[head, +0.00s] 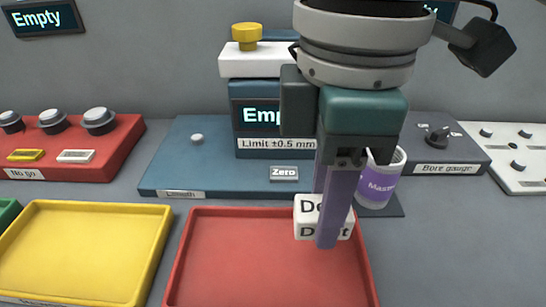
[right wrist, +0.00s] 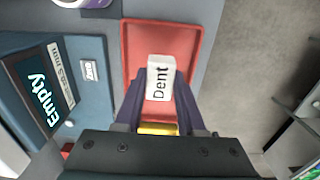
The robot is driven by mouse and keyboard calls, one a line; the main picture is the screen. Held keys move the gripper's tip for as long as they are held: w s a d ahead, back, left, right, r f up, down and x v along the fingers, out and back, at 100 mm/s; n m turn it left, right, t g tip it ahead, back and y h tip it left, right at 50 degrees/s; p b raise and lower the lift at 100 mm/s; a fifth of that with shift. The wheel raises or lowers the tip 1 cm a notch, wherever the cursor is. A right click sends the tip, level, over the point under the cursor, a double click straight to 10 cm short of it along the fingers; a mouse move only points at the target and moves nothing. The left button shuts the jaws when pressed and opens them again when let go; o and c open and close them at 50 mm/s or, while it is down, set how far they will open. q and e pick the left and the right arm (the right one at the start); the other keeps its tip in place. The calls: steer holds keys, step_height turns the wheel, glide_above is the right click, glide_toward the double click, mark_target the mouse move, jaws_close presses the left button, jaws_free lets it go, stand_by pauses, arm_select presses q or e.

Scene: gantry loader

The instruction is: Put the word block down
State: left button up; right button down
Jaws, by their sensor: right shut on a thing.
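The word block (head: 307,212) is white with black lettering. Its face reads "Dent" in the right wrist view (right wrist: 160,82). My right gripper (head: 325,228) is shut on it, with purple fingers on either side, and the front finger hides part of the block in the head view. The block is over the back right part of the red tray (head: 215,260); the tray also shows below it in the right wrist view (right wrist: 140,32). I cannot tell whether the block touches the tray. My left gripper is not in view.
A yellow tray (head: 85,250) lies to the left. Behind the red tray is a blue gauge base (head: 200,165) with a Zero button (head: 284,173). A white and purple Master ring (head: 381,180) stands close right of the gripper. The red tray looks otherwise empty.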

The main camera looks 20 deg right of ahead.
mark_target(314, 261)
step_height(314, 261, down, 7)
steer(key=shift+d+r+b, duration=0.1)
steer(key=shift+r+b, duration=0.1)
steer(key=shift+b, duration=0.45)
steer(key=shift+f, duration=0.1)
steer(key=shift+f, duration=0.15)
steer(key=c, duration=0.5)
jaws_free()
